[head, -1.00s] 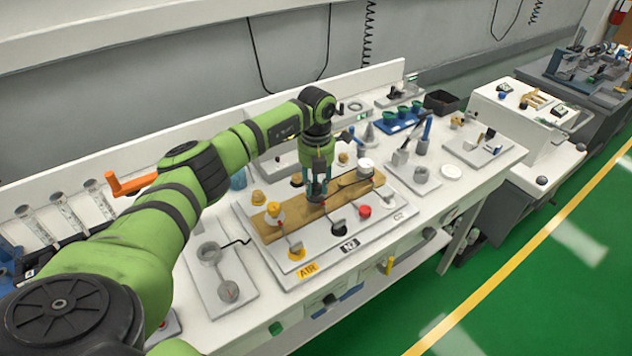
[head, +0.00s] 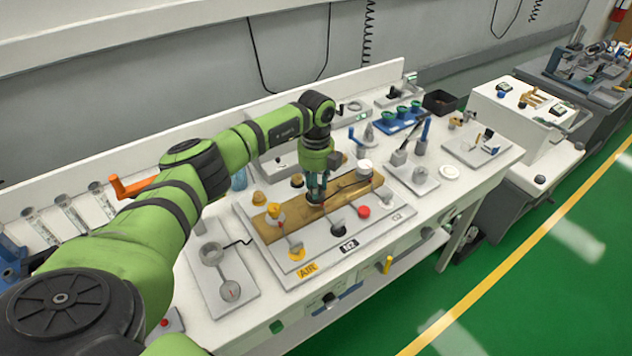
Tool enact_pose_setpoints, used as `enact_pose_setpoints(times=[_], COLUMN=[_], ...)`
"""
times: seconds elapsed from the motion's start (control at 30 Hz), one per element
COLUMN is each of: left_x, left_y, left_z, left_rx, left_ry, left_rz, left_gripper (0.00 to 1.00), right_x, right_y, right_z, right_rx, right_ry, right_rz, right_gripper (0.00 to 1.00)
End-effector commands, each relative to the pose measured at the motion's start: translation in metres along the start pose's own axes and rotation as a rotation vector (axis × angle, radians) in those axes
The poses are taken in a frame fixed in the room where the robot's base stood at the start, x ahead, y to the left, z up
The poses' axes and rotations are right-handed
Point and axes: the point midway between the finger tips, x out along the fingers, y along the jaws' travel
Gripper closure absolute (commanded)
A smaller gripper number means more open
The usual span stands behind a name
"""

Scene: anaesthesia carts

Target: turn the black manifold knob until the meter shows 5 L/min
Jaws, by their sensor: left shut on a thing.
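The brown manifold bar (head: 350,195) lies on a white board on the bench. My left gripper (head: 316,200) points down over the middle of the bar, its fingers shut on the black manifold knob, which they almost wholly hide. A white round part (head: 365,167) sits at the bar's right end and a yellow-and-white one (head: 274,211) near its left end. I cannot tell which part is the meter, and no reading is legible. My right gripper is not in view.
Yellow (head: 296,253), black (head: 337,229) and red (head: 364,212) fittings stand in front of the bar, near AIR and other labels. An orange handle (head: 130,187) is behind my left arm. Blue tray (head: 401,122) and tools stand at right.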

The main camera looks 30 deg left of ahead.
Motion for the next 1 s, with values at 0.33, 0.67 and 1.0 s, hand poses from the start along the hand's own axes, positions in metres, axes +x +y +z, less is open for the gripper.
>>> enact_pose_setpoints(times=[0.33, 0.67, 1.0], left_x=[-0.0036, -0.0037, -0.0022], left_y=[-0.0011, -0.0008, 0.0], left_z=[0.0034, 0.004, 0.0027], left_rx=[-0.094, -0.101, -0.099], left_ry=[-0.009, -0.01, -0.007], left_rz=[-0.008, -0.008, -0.004], left_gripper=[1.0, 1.0, 0.46], right_x=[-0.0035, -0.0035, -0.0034], right_y=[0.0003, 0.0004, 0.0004], right_z=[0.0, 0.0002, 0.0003], right_rx=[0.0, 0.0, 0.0], right_ry=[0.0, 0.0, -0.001], right_rz=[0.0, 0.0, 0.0], right_gripper=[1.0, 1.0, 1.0])
